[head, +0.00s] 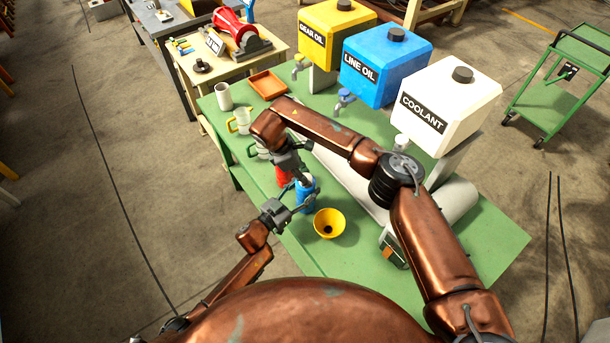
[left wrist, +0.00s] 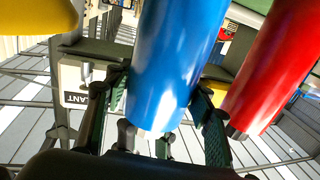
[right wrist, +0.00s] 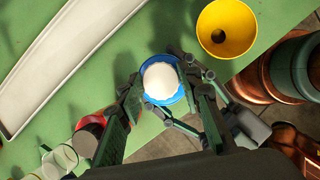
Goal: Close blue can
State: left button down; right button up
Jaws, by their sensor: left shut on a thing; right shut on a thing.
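The blue can (head: 306,196) stands upright near the front edge of the green table. My left gripper (head: 298,201) is shut on its body from the side; the left wrist view shows the blue can (left wrist: 178,60) between the two fingers. A white round cap (right wrist: 160,82) sits at the can's top, inside its blue rim as seen from above. My right gripper (right wrist: 158,92) comes from above, its fingers shut on the cap. Whether the cap is fully seated cannot be told.
A red can (head: 283,175) stands close beside the blue can. A yellow funnel (head: 329,223) lies to its right. Pale jugs (head: 243,122) and an orange tray (head: 268,84) are further back. Yellow, blue and white tanks (head: 452,104) line the far side.

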jog(key=m+g, duration=0.1)
jog(key=m, duration=0.1)
jog(key=shift+w+m, duration=0.1)
jog(key=shift+m, duration=0.2)
jog(key=o, duration=0.8)
jog(key=shift+r, duration=0.1)
jog(key=shift+r, duration=2.15)
